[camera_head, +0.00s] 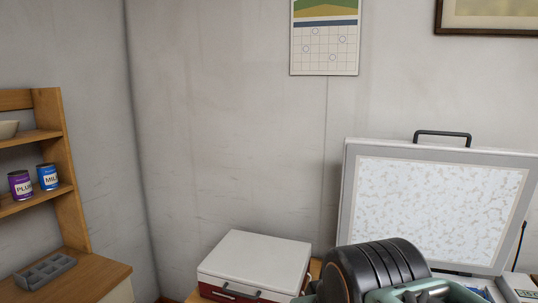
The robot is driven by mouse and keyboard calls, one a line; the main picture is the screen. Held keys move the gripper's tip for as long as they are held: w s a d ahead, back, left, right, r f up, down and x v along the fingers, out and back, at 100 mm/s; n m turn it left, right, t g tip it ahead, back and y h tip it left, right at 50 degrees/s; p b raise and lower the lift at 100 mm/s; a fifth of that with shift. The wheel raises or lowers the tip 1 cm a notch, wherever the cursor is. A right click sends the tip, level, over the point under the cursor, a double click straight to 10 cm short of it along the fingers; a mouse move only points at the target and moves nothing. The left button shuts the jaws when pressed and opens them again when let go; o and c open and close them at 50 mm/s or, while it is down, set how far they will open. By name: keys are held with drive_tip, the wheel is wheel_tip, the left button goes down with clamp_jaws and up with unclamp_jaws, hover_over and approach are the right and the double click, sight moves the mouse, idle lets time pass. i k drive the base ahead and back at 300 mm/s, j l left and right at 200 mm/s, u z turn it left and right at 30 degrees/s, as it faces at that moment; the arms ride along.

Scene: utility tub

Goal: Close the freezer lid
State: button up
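The freezer lid (346,205) stands raised, close to upright, at the right in the head view. Its inner face is white and frosty inside a pale grey frame, and a black bar handle (442,133) sits on its top edge. The freezer body below it is mostly hidden behind my own arm, whose black ribbed and green parts fill the bottom right. My gripper's fingertips do not show, so its distance from the lid cannot be told.
A closed red box with a white lid (262,252) and dark front handle stands left of the raised lid. A wooden shelf (72,170) with a purple can (20,186) and a blue can (47,177) is at far left. A calendar (324,48) hangs on the wall.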

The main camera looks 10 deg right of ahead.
sight(465, 207)
drive_tip(key=z, duration=1.45)
